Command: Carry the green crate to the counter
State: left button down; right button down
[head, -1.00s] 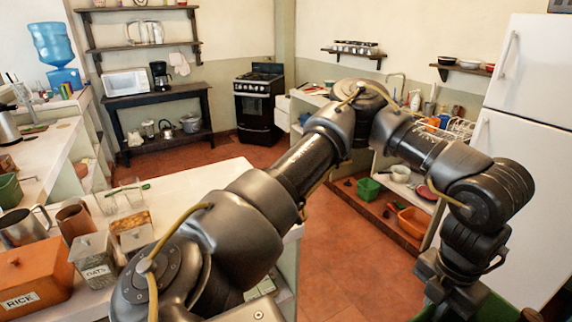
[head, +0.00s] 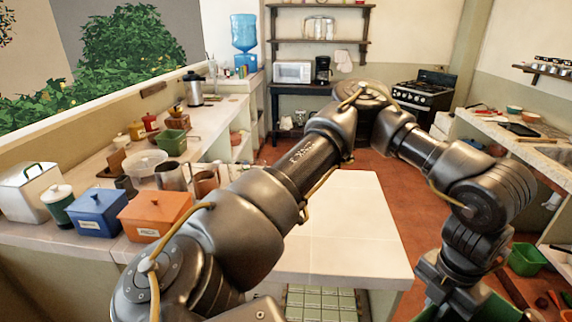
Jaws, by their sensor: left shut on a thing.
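A green crate (head: 492,308) shows in part at the bottom right edge of the head view; most of it is cut off or hidden behind my arm. My left gripper (head: 446,296) is at its rim and shut on it, with the fingertips mostly hidden. A pale tiled counter (head: 345,225) stands in the middle, to the left of the crate, and its top there looks bare. A longer counter (head: 200,130) runs along the window wall at left. My right gripper is out of view.
A blue box (head: 97,213), an orange box (head: 155,214) and several jars and pots crowd the left counter. Another green bin (head: 527,260) sits on a low shelf at right. A stove (head: 424,90) stands at the back. Red floor is clear between the counters.

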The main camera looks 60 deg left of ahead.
aim_at(331, 234)
jog(key=u, duration=0.6)
jog(key=i, duration=0.55)
jog(key=u, duration=1)
jog(key=i, duration=0.55)
jog(key=u, duration=0.3)
